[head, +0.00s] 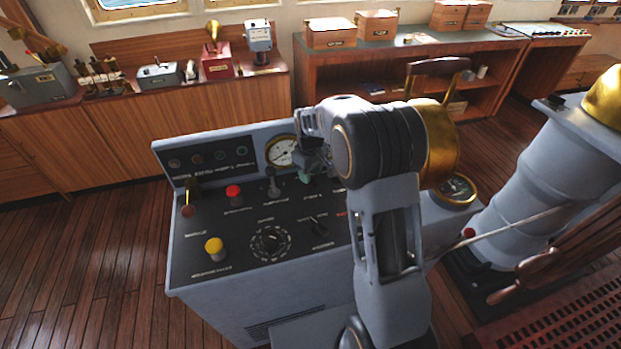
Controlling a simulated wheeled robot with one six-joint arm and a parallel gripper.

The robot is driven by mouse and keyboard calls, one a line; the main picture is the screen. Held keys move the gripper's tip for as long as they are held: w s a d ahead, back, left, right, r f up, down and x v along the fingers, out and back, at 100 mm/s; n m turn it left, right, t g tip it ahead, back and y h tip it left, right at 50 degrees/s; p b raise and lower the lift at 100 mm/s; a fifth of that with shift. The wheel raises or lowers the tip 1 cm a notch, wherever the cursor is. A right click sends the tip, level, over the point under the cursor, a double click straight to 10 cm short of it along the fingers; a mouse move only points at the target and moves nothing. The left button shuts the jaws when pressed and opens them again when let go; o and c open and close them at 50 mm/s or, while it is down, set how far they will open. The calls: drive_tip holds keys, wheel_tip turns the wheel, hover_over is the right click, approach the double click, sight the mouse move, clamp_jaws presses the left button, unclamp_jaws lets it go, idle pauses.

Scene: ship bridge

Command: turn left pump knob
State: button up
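A grey control console (185,272) with a dark sloping panel stands in front of me. A round black knob with a dial ring (270,242) sits low in the middle of the panel. A small black knob (318,227) is to its right, and a grey upright knob (273,186) is above it. The labels are too small to read, so I cannot tell which is the left pump knob. My gripper (316,165) points down over the upper panel, right of the grey knob. My arm hides much of it, and its fingers and any contact are unclear.
Wooden floor (85,230) is clear to the left.

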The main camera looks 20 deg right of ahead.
drive_tip(key=shift+f, duration=1.6)
clamp_jaws()
